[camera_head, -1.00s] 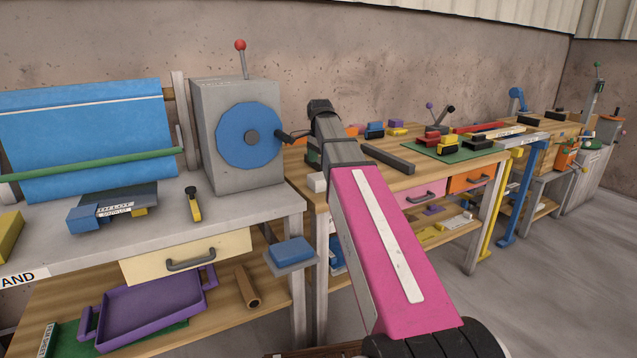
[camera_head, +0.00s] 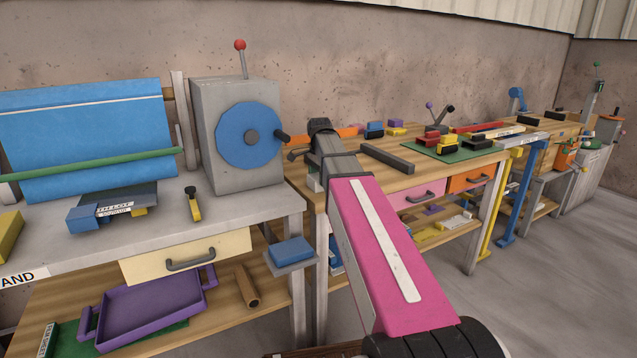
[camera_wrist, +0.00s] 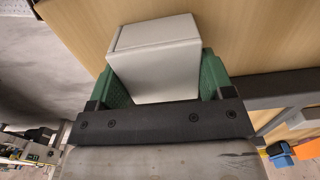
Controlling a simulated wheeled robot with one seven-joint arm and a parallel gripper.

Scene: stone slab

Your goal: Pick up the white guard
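The white guard (camera_wrist: 155,70) is a plain pale block on the wooden bench top. In the wrist view it sits between the two green pads of my gripper (camera_wrist: 164,78), with one pad on each side. No clear gap shows between pads and block, but the block hides their inner faces, so I cannot tell whether they grip it. In the head view the block (camera_head: 314,183) is small, near the left front corner of the wooden bench, just below my gripper (camera_head: 311,168), which is partly hidden by my arm.
A grey machine with a blue wheel (camera_head: 248,137) and crank stands close on the left. A dark bar (camera_head: 387,158) lies on the bench to the right. A green mat (camera_head: 455,148) with coloured blocks is farther right. The bench's front edge is close to the guard.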

